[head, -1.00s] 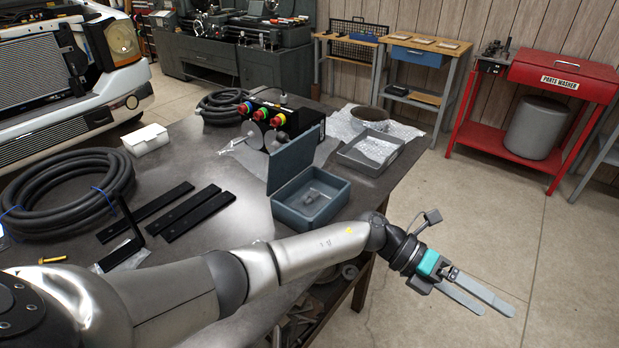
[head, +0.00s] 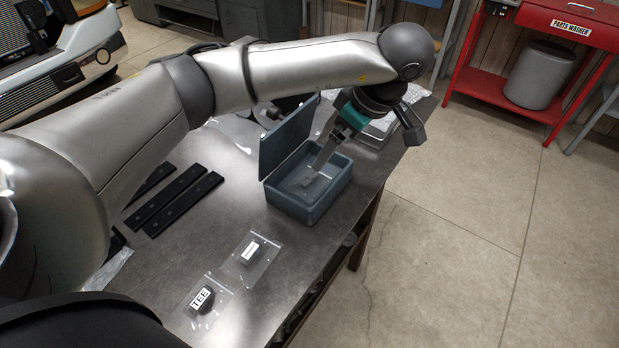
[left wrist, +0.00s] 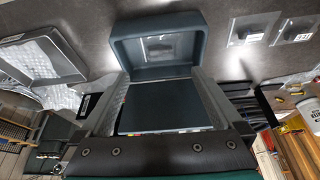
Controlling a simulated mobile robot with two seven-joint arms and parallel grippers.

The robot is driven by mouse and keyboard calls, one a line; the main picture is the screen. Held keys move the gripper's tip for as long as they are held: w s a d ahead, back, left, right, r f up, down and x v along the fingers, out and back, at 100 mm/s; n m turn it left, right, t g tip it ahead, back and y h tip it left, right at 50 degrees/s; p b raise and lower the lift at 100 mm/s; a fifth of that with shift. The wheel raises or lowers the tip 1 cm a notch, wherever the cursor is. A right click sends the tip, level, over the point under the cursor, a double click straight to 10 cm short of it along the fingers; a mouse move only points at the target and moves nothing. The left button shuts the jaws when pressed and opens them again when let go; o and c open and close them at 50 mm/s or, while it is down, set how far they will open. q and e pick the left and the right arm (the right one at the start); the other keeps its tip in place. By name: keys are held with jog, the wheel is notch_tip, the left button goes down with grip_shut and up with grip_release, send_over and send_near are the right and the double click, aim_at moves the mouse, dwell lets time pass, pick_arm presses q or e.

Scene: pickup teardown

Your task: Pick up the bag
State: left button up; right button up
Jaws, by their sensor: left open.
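A small clear bag with a grey part (head: 308,182) lies on the floor of the open blue-grey box (head: 318,210) on the table. In the left wrist view the bag (left wrist: 160,46) shows inside the box, beyond the fingertips. Two more clear bags lie on the table: one labelled TEE (head: 203,299) and one with a small white label (head: 250,251). My right gripper is not in view.
The box's raised lid (head: 287,137) stands beside my gripper on the left. A grey tray (head: 378,130) with clear wrap is behind. Black flat bars (head: 185,205) lie left of the box. The table's right edge is close to the box.

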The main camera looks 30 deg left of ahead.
aim_at(313, 177)
pick_arm(q)
jog(key=x, duration=1.1)
jog(key=shift+f, duration=0.3)
jog(key=c, duration=1.3)
jog(key=shift+r, duration=0.15)
jog(key=shift+c, duration=0.2)
